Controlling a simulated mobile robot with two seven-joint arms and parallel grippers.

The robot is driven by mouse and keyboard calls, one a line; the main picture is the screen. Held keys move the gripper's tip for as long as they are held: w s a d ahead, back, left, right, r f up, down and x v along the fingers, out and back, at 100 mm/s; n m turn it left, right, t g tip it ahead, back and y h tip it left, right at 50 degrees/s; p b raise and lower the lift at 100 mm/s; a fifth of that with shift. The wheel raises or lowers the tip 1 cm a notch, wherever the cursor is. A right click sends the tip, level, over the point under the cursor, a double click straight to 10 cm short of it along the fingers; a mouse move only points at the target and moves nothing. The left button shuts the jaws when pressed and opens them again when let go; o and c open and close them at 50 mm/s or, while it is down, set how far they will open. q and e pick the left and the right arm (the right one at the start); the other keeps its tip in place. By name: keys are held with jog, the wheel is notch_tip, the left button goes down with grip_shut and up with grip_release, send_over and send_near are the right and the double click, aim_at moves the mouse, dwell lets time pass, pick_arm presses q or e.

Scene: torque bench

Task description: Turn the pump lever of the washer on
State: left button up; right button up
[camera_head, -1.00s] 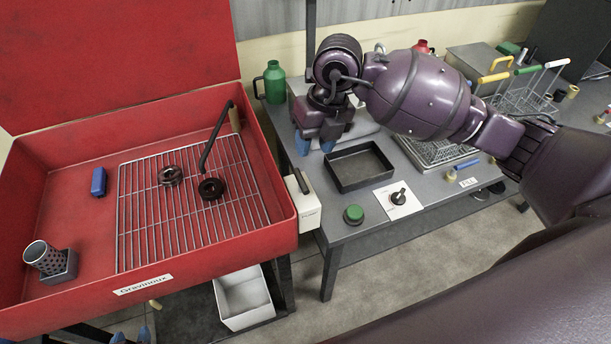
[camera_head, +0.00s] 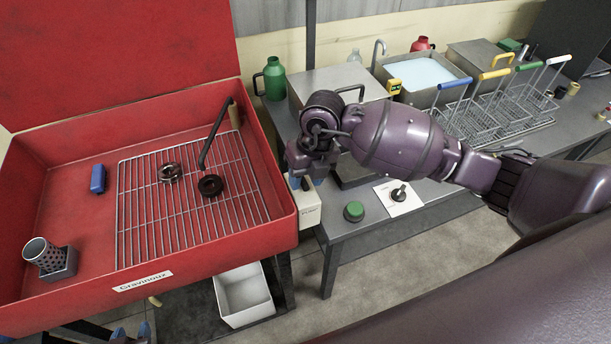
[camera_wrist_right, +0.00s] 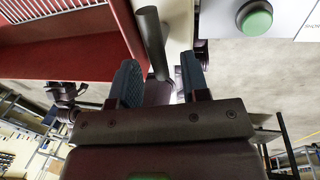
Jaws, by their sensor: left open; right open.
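The red washer (camera_head: 60,215) stands at the left with its lid up. A white pump box (camera_head: 308,213) is on its right side wall, partly hidden behind my right gripper (camera_head: 305,182). In the right wrist view the dark bar of the pump lever (camera_wrist_right: 152,38) stands in front of the pale box, between the two blue fingertips of my right gripper (camera_wrist_right: 160,76). The jaws are open, and I cannot tell whether they touch the lever. My left gripper (camera_head: 131,332) is open at the bottom edge of the head view, low and partly cut off.
In the washer are a wire grate (camera_head: 150,225), dark rings, a blue block (camera_head: 97,179) and a perforated cup (camera_head: 42,253). A white bin (camera_head: 243,297) is below.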

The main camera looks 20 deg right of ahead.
jog(key=shift+f, duration=0.1)
grip_shut()
pick_arm(q)
jog(key=shift+s+f, duration=0.1)
jog(key=shift+s, duration=0.15)
